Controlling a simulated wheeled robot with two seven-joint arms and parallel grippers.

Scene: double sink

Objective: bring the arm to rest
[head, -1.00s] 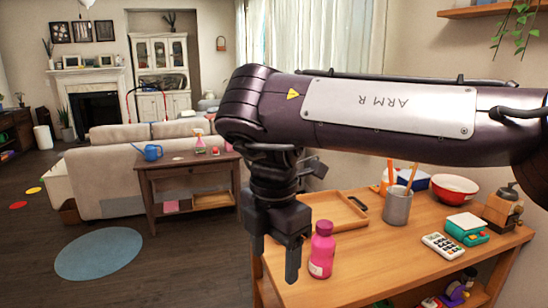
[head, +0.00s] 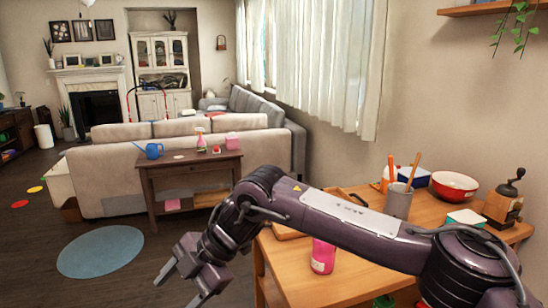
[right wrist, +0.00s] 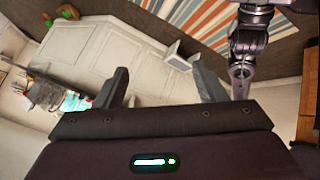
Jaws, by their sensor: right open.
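My right arm reaches in from the right in the head view, low over the desk's front-left part. My right gripper (head: 178,286) hangs past the desk's left edge, over the dark floor. Its fingers are apart with nothing between them. In the right wrist view the two fingers of my right gripper (right wrist: 161,82) are also wide apart and empty. My left gripper does not show in the head view.
A side table (head: 190,168) stands further back. A blue rug (head: 100,252) lies on open floor.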

